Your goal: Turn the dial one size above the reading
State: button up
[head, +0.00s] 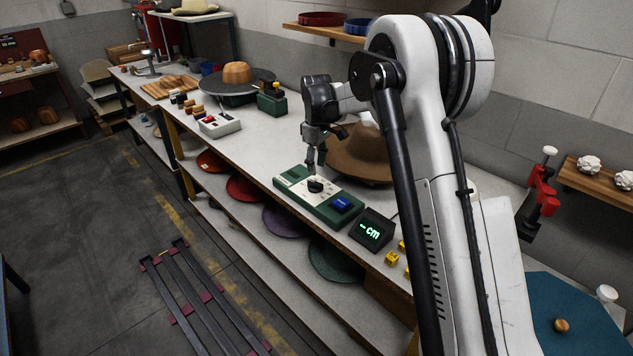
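A green control box (290,186) with a pale top panel lies on the long workbench. A black dial (316,185) sits on that panel, and a blue button or small screen (341,203) is on its right end. Next to the box, a black display (372,230) shows green characters that look like a dash and "cm"; I can read no number. My gripper (316,166) points down just above the dial. Whether its fingertips touch the dial, and how far apart they are, I cannot tell. The dial's size marks are too small to read.
A brown felt hat (362,154) lies right behind the control box. Yellow blocks (392,258) sit right of the display. A white box with red buttons (220,124) and a wooden hat block on a dark disc (237,73) stand further left. Coloured felts lie on the shelf below.

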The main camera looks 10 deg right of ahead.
aim_at(317, 183)
notch_tip(317, 183, down, 7)
jog(key=shift+r, duration=0.1)
jog(key=shift+c, duration=0.2)
grip_shut()
